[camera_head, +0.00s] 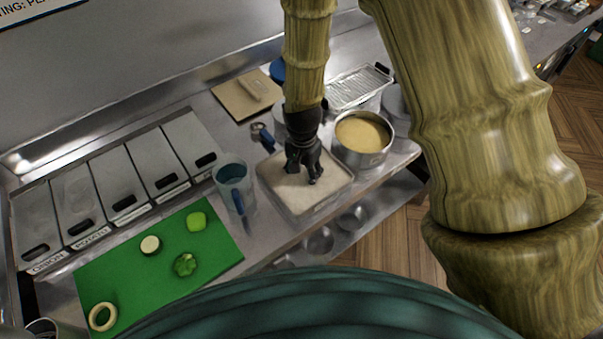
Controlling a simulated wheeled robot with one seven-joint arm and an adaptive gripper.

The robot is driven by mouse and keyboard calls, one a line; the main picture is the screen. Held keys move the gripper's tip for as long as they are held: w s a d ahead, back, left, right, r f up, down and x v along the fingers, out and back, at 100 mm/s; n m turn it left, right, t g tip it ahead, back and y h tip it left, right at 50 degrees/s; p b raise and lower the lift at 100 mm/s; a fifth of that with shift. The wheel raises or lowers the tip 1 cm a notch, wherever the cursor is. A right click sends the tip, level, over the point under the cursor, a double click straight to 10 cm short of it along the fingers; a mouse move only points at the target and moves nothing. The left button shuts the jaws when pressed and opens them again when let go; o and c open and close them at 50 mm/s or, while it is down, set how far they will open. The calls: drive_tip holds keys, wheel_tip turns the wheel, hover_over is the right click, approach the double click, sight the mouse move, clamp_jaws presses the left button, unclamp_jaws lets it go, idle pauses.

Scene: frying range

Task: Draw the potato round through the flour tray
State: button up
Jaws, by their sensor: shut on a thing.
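The flour tray (318,203) is a square metal tray filled with pale flour, at the centre of the counter. My gripper (303,180) points down into it, with its dark fingers at the flour's surface. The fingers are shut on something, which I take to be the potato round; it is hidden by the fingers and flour. A pale round slice with a dark rim (150,244) lies on the green cutting board (215,262) at left.
A pot of yellow batter (362,136) stands right behind the tray. A clear jug with a blue handle (233,184) stands close at left. The board also holds an onion ring (102,316) and green pieces (185,264). Lidded bins (120,180) line the back left; a wire rack (358,86) lies behind.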

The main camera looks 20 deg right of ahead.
drive_tip(key=shift+r, duration=0.2)
drive_tip(key=shift+r+p, duration=3)
drive_tip(key=shift+r, duration=0.85)
drive_tip(key=shift+r+p, duration=1)
drive_tip(key=shift+r, duration=0.5)
